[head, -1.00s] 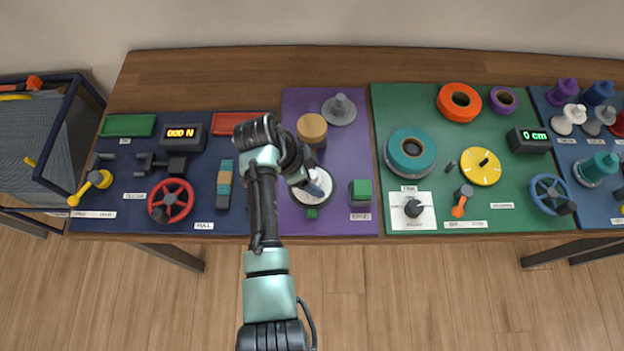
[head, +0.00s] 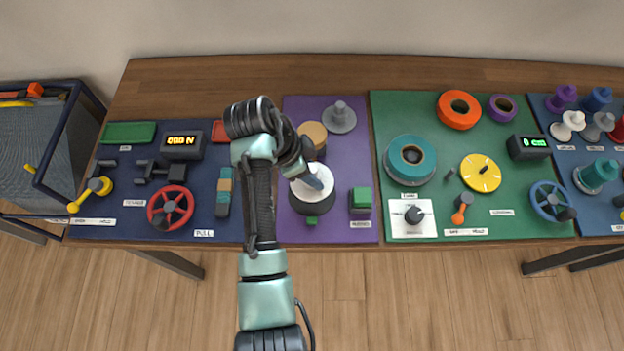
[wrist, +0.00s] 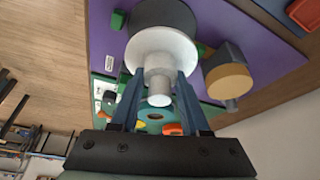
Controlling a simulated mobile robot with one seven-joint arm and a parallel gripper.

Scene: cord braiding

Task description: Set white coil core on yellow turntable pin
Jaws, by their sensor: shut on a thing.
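The white coil core (head: 314,178) is a pale disc with a narrower hub. My gripper (wrist: 159,77) is shut on its hub, and the disc faces me in the wrist view (wrist: 148,42). A dark grey round body (head: 313,203) is right beneath the disc on the purple mat; I cannot tell whether they touch. A yellow disc (head: 480,173) with a dark knob lies on the green mat. A tan-yellow topped cylinder (head: 312,130) stands just behind the core; a short grey pin on it shows in the wrist view (wrist: 232,103).
A grey disc with a post (head: 340,117) stands behind on the purple mat (head: 358,165). A teal ring (head: 411,158) and an orange ring (head: 459,109) occupy the green mat. The table's back strip is bare.

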